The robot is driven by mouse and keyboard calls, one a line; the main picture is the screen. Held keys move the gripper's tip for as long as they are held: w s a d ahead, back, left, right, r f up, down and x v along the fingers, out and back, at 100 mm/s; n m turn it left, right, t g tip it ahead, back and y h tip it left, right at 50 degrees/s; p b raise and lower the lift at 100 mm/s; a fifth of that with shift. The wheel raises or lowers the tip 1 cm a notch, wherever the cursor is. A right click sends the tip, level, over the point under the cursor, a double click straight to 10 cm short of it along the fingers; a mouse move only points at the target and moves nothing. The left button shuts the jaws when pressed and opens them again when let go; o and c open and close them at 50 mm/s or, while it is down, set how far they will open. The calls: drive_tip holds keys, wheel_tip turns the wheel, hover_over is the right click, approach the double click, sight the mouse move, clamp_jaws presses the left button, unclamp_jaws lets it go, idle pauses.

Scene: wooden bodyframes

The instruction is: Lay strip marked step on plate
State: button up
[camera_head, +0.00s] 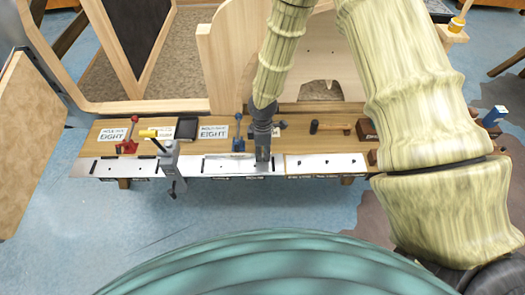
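My gripper (263,163) points down over the front of the wooden bench, its tip at or just above the middle metal plate (222,164). From here I cannot tell whether its fingers are open or shut, or whether they hold a strip. More pale metal plates lie along the bench front, one at the left (110,168) and one at the right (325,163). Small dark labels line the front edge, too small to read. I cannot make out which piece is the strip marked step.
On the bench are a red clamp (129,138), a yellow-handled tool (148,133), a grey upright clamp (170,165), a blue tool (238,135), a black tray (187,129) and a mallet (330,127). Wooden frames stand behind. Blue floor lies in front.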

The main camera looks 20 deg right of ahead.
wheel_tip(320, 180, up, 12)
idle(0.9)
drive_tip(key=shift+w, duration=0.1)
drive_tip(key=s+a+f+m+y, duration=0.2)
drive_tip(key=s+f+m, duration=0.6)
drive_tip(key=s+f, duration=0.8)
drive_tip(key=s+d+f+m+h, duration=0.1)
drive_tip(key=s+d+f+m, duration=0.1)
drive_tip(key=s, duration=0.6)
drive_tip(key=s+d+f+m+h, duration=0.1)
drive_tip(key=s+d+f+m, duration=0.2)
drive_tip(key=s, duration=0.5)
drive_tip(key=shift+s+d+f+m, duration=0.15)
drive_tip(key=shift+d+f+m, duration=0.2)
drive_tip(key=shift+d+m, duration=0.6)
drive_tip(key=shift+a, duration=0.3)
